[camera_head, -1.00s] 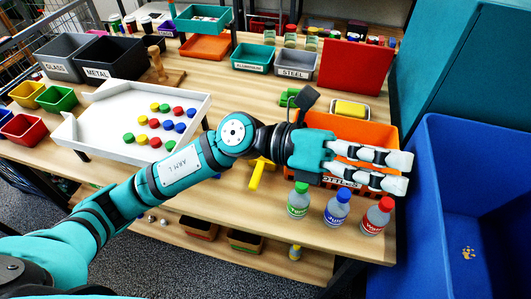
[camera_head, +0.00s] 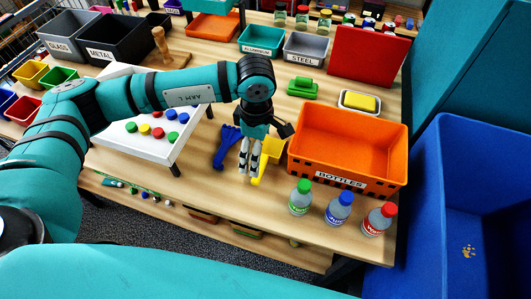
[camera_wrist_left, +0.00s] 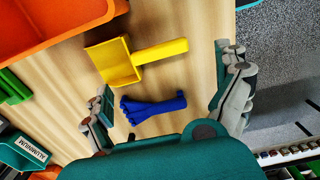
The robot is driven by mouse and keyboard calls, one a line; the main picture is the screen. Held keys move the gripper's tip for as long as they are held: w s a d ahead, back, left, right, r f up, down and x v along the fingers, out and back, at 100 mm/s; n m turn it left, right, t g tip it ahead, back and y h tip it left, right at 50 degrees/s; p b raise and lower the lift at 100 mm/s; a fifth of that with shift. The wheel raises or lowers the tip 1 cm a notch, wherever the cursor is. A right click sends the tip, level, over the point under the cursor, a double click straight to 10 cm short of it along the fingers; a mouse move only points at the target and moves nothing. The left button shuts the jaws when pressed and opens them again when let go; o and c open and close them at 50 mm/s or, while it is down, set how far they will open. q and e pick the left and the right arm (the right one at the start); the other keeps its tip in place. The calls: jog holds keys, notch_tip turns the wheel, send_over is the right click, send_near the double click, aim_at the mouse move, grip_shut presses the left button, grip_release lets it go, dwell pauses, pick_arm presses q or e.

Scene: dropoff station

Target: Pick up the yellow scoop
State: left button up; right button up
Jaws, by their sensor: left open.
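The yellow scoop (camera_head: 273,147) lies on the wooden table between a blue tool and the orange bottles bin. In the left wrist view the scoop (camera_wrist_left: 117,63) is whole, its pan toward the orange bin and its handle pointing right. My left gripper (camera_head: 249,172) hangs fingers-down by the scoop in the head view and hides part of it. In the left wrist view the left gripper (camera_wrist_left: 172,82) is open and empty, its fingers spread wide. The scoop lies ahead of the fingertips, with no contact visible. My right gripper is in neither current view.
The blue tool (camera_head: 226,148) lies close beside the scoop; it also shows nearer the gripper in the wrist view (camera_wrist_left: 152,106). The orange bin (camera_head: 340,165) stands to the right. Several bottles (camera_head: 339,208) line the front edge. A white tray (camera_head: 118,142) is at left.

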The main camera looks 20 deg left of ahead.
aim_at(265, 158)
pick_arm(q)
notch_tip(265, 158, down, 4)
jog(key=shift+r+p, duration=0.25)
jog(key=shift+p, duration=0.1)
jog(key=shift+d+f+p, duration=0.1)
jog(key=shift+f+p, duration=0.35)
notch_tip(265, 158, down, 4)
jog(key=shift+w+r+p, duration=0.1)
jog(key=shift+r+p, duration=0.05)
jog(key=shift+p, duration=0.75)
jog(key=shift+f, duration=0.45)
jog(key=c, duration=1.2)
